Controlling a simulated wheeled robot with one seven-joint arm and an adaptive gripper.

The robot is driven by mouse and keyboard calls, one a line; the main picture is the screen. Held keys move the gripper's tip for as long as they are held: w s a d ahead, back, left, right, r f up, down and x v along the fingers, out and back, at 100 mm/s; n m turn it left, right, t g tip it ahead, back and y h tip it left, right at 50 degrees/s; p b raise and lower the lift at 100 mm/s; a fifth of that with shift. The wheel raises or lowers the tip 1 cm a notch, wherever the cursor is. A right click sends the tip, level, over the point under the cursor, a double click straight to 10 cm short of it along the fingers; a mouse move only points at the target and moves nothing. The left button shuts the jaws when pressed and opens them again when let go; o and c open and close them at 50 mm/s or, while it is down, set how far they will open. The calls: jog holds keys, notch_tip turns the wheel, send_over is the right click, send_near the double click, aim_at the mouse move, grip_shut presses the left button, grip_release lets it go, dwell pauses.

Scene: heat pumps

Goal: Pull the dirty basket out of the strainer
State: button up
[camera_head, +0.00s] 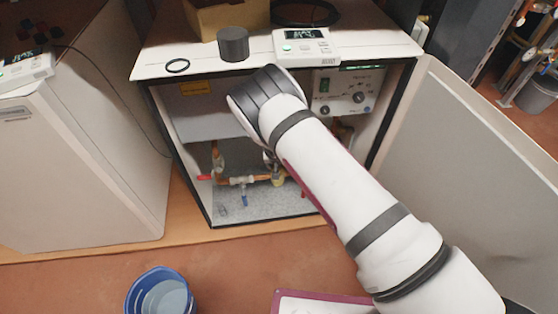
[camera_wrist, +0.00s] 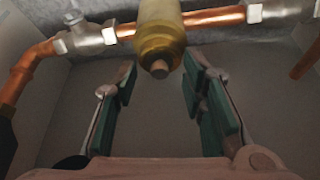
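In the wrist view, the brass strainer (camera_wrist: 160,32) hangs from a copper pipe run at the top centre, with a small round nub at its near end. No separate basket can be made out; if it is inside the strainer, it is hidden. My gripper (camera_wrist: 161,82) is open, with its green-padded fingers on either side of the strainer's near end. A gap shows on both sides, and nothing is between the pads lower down. In the head view, my arm reaches into the open cabinet and hides the gripper. A yellowish part of the strainer (camera_head: 278,180) shows beside the arm.
Copper pipe with metal fittings (camera_wrist: 92,40) runs across behind the fingers. Red-handled (camera_head: 205,177) and blue-handled (camera_head: 244,199) valves stand left of the arm. A dark cylinder (camera_head: 233,44), black ring (camera_head: 177,66) and meter (camera_head: 306,45) lie on top. A blue bucket (camera_head: 143,293) stands on the floor.

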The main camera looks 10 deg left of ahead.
grip_shut()
jog(key=shift+r, duration=0.15)
notch_tip(320, 180, up, 8)
jog(key=p, duration=0.5)
jog(key=shift+p, duration=0.4)
dwell(0.8)
jog(key=s+d+b, duration=0.4)
jog(key=s+b, duration=0.8)
jog(key=s, duration=0.3)
jog(key=shift+s+d, duration=0.2)
dwell(0.8)
